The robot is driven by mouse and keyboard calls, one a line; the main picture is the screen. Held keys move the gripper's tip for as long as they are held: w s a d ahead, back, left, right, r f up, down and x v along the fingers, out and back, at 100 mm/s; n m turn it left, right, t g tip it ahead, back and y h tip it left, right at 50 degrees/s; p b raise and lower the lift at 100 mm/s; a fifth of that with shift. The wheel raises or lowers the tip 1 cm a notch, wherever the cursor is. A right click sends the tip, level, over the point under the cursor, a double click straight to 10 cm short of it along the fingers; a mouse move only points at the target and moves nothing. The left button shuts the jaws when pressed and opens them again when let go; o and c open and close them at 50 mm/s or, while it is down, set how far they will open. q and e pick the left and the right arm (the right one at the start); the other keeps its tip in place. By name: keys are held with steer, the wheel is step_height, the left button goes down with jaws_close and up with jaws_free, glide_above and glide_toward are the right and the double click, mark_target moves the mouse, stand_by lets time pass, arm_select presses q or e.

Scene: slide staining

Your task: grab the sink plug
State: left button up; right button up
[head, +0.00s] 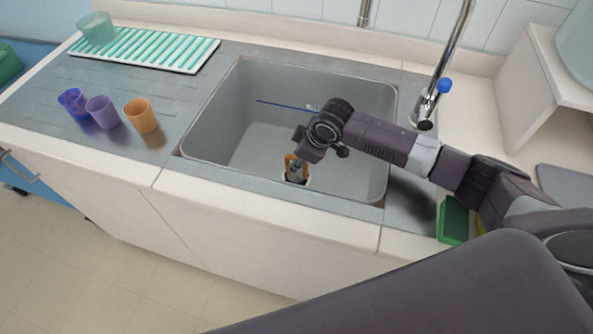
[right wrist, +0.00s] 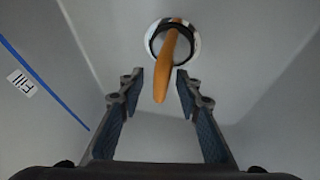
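The sink plug (right wrist: 165,68) has an orange handle and sits at the drain (right wrist: 192,40) in the sink floor. In the head view its orange part (head: 289,160) shows beside my gripper. My right gripper (right wrist: 158,80) is open, with the handle standing between its two fingertips and no finger visibly touching it. In the head view the right gripper (head: 297,170) reaches down into the sink and hides part of the plug. My left gripper is not in view.
The grey sink (head: 225,110) has walls around my right gripper and a blue fill line (right wrist: 45,80). The tap (head: 428,105) stands behind right. Several cups, including an orange one (head: 141,115), stand on the left drainboard. A green sponge (head: 453,221) lies at the right front.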

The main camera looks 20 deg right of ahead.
steer(key=shift+c, duration=0.4)
jaws_close()
steer(key=shift+r, duration=0.1)
